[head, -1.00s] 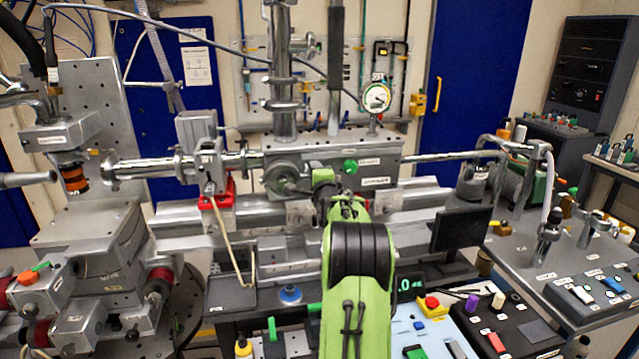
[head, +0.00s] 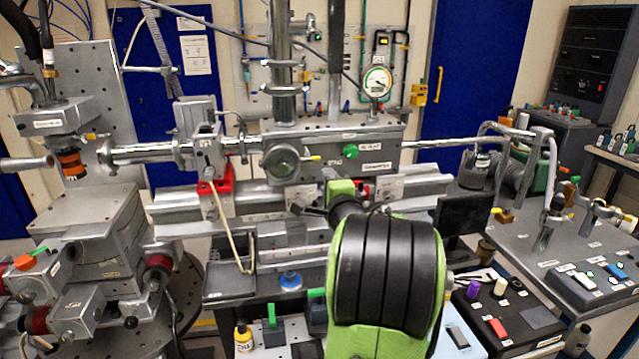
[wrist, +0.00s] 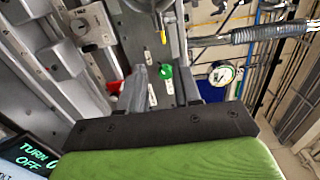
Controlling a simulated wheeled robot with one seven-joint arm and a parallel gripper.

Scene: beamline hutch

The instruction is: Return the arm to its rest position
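My green arm with its black ribbed joint (head: 388,272) rises from the bottom of the head view, right of centre, in front of the beamline bench. I cannot clearly make out my gripper in the head view. In the wrist view my gripper (wrist: 164,78) shows two grey fingers standing apart beyond a dark bar and a green body. I see nothing held between the fingers. A green knob (wrist: 166,72) on the apparatus shows in the gap, farther off. The same knob shows in the head view (head: 350,151).
A steel beam pipe (head: 450,143) and red clamp (head: 216,200) lie beyond the arm. A dark monitor (head: 462,215) stands right of it. A control box (head: 505,315) is at lower right, small bottles (head: 243,336) at lower left. A lit display (wrist: 25,155) shows in the wrist view.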

